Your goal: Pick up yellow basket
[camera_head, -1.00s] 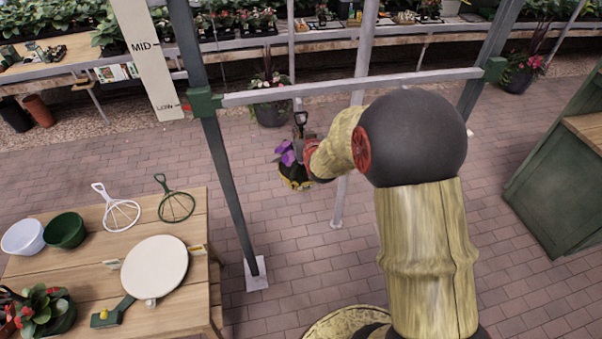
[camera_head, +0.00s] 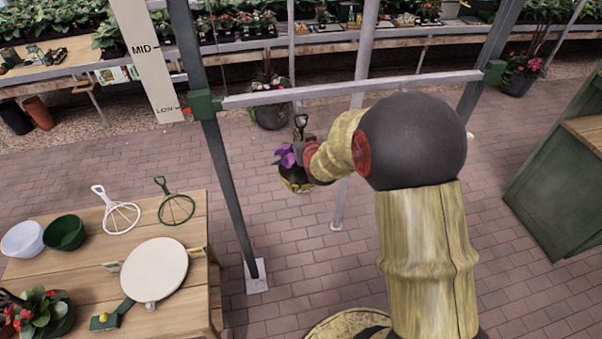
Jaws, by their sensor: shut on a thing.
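The yellow basket (camera_head: 297,183) is a small dark pot with yellow on its side and purple flowers on top. It hangs below my gripper (camera_head: 302,141) at the centre of the head view, behind the crossbar of the frame. My gripper is shut on the basket's black hanger (camera_head: 300,121), whose loop sticks up above the fingers. My arm's wrist hides part of the basket's right side.
A metal frame with a grey crossbar (camera_head: 400,84) and dark posts stands around the basket. A wooden table (camera_head: 60,276) at left holds bowls, a round white disc, hangers and a red-flowered basket. A green cabinet (camera_head: 555,190) stands at right. Brick floor is clear between.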

